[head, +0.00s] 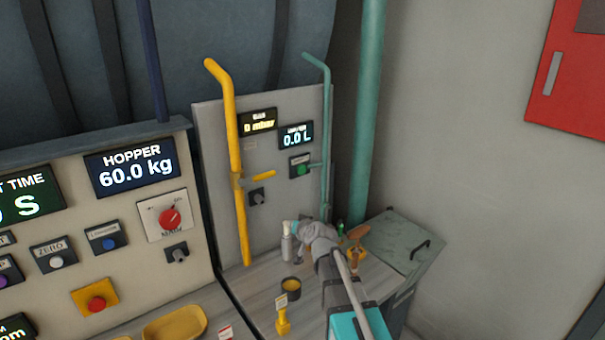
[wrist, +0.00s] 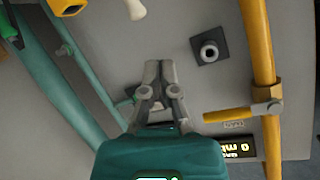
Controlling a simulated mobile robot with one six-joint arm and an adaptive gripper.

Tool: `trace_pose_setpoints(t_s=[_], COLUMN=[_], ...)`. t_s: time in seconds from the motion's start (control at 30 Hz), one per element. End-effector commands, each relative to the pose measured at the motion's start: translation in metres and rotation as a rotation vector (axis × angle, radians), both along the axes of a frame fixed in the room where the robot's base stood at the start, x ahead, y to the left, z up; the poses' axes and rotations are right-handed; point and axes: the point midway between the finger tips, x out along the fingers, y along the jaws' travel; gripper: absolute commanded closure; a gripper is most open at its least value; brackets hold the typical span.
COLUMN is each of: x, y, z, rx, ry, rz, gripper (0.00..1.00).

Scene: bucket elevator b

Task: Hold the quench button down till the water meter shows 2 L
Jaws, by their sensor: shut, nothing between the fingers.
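The water meter (head: 296,135) is a small dark display on the grey panel and reads 0.0 L. Below it is a green button (head: 300,168) in a dark housing with a label too small to read; I take it for the quench button. My gripper (head: 303,230) is below the button, over the bench, apart from it. In the wrist view, which is upside down, my gripper (wrist: 160,66) is shut and empty in front of the panel. A bit of green (wrist: 130,92) beside the fingers may be the button, mostly hidden by the gripper.
A yellow pipe (head: 234,150) with a lever stands left of the button, a teal pipe (head: 327,130) right. A dark knob (head: 257,197) is lower left. A spray bottle (head: 287,247) and a dark yellow-rimmed cup (head: 291,286) stand on the bench close to my arm.

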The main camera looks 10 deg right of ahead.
Motion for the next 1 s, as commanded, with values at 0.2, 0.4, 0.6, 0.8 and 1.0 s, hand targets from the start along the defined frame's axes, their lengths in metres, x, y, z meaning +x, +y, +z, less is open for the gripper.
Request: trace_pose_setpoints(t_s=[0.2,0.4,0.6,0.8,1.0], x=[0.04,0.065,0.083,0.091,0.093], y=[-0.019,-0.045,-0.076,-0.104,-0.118], z=[0.028,0.051,0.069,0.077,0.08], rx=[0.071,0.129,0.179,0.211,0.227], ry=[-0.181,-0.325,-0.445,-0.52,-0.553], rz=[-0.124,-0.263,-0.422,-0.561,-0.636], gripper=[1.0,1.0,1.0,1.0,1.0])
